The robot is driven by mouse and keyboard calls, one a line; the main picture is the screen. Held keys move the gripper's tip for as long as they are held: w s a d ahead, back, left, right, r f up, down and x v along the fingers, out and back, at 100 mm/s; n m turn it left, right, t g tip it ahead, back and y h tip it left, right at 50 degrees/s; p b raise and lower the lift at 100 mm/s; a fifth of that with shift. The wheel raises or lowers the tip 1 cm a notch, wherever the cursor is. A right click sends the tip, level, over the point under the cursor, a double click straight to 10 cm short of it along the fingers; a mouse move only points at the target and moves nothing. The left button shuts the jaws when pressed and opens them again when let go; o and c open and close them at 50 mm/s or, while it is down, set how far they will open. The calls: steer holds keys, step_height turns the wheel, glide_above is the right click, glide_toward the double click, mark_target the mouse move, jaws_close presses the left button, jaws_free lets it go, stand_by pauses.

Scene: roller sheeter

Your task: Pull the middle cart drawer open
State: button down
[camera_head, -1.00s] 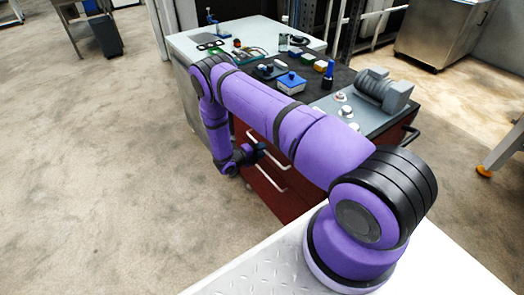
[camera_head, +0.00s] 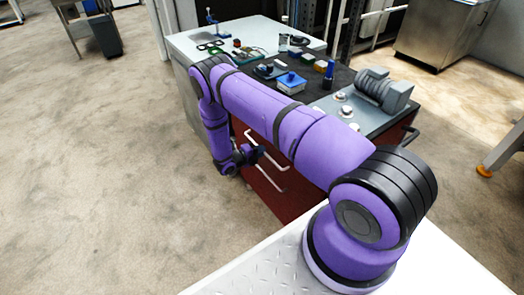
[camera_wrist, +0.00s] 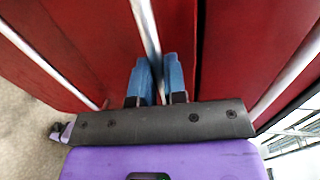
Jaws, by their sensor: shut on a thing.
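The red cart (camera_head: 296,203) stands below and behind my arm in the head view, with pale bar handles on its drawer fronts. In the wrist view, the middle drawer (camera_wrist: 178,30) has a metal bar handle (camera_wrist: 146,25) running down between my blue fingers. My gripper (camera_wrist: 159,65) is shut on that handle. In the head view, my gripper (camera_head: 250,155) is at the cart's front, partly hidden by my wrist. A dark gap shows along one edge of the middle drawer front; how far it stands out is hard to tell.
Two other drawer handles run on either side, the left one (camera_wrist: 45,62) and the right one (camera_wrist: 290,70). The cart top holds a blue box (camera_head: 290,84), a grey motor-like unit (camera_head: 384,90) and several small parts. Open floor (camera_head: 110,190) lies left.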

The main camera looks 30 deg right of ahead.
steer(key=s+a, duration=0.1)
steer(key=a, duration=2.7)
steer(key=shift+a, duration=0.15)
steer(key=c, duration=1.2)
jaws_free()
steer(key=shift+o, duration=0.2)
steer(key=shift+a, duration=0.1)
steer(key=a+r, duration=0.2)
steer(key=a, duration=0.8)
steer(key=shift+s+a, duration=0.15)
